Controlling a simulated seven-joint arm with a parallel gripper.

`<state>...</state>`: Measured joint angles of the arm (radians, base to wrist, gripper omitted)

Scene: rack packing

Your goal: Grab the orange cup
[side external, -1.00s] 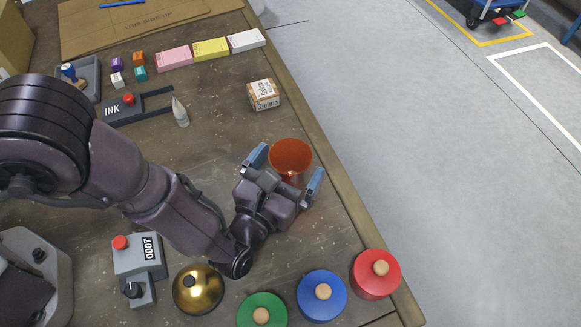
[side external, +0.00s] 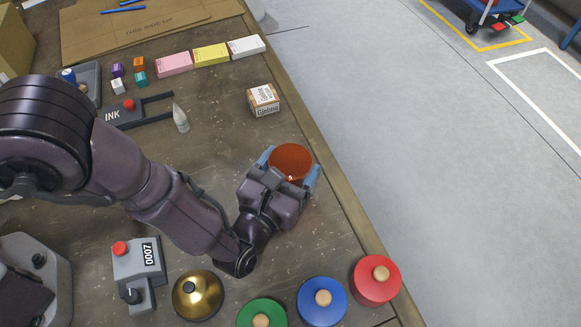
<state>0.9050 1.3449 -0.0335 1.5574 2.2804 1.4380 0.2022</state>
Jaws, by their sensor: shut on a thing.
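The orange cup (side external: 291,160) stands near the right edge of the table, its open rim facing up. My gripper (side external: 291,172) has its two blue-tipped fingers on either side of the cup and is shut on it. The cup's lower body is largely hidden behind my gripper. I cannot tell whether its base touches the table.
A small cardboard box (side external: 263,99) stands behind the cup. Red (side external: 376,278), blue (side external: 321,301) and green (side external: 262,313) round lids with wooden knobs and a brass bell (side external: 197,294) lie in front. The wooden table edge (side external: 345,204) runs close on the right.

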